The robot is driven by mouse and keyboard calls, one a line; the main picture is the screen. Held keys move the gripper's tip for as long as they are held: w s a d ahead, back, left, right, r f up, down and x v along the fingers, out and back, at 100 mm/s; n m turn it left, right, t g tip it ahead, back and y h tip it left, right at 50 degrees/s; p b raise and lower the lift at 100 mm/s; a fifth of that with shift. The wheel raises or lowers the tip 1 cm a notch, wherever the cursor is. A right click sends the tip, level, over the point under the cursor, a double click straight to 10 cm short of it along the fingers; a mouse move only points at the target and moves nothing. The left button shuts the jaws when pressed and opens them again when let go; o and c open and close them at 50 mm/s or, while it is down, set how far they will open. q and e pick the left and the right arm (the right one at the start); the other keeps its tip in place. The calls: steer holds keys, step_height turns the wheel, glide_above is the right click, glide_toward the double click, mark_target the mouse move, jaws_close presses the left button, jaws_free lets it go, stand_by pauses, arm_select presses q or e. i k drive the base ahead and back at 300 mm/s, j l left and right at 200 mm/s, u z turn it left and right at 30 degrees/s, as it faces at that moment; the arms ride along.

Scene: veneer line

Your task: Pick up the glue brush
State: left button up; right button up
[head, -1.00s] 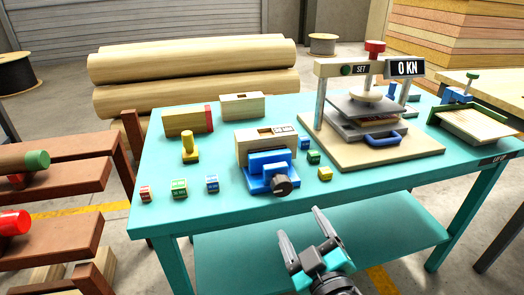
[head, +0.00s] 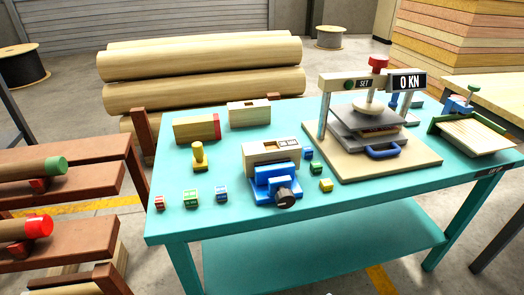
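I cannot make out a glue brush for certain. A small yellow piece with an upright rounded handle (head: 199,156) stands on the left part of the teal table (head: 235,222); I cannot tell whether it is the brush. Neither of my grippers shows in the head view now. Only a tiny pale speck sits at the bottom edge, too small to identify.
A blue device with a black knob (head: 275,182) stands before a wooden box (head: 270,152). Several small coloured blocks, two more wooden boxes and a press (head: 372,130) reading 0 KN share the table. Brown racks (head: 75,187) stand left. The table's front strip is mostly clear.

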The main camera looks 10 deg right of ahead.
mark_target(392, 104)
steer(key=z, duration=1.25)
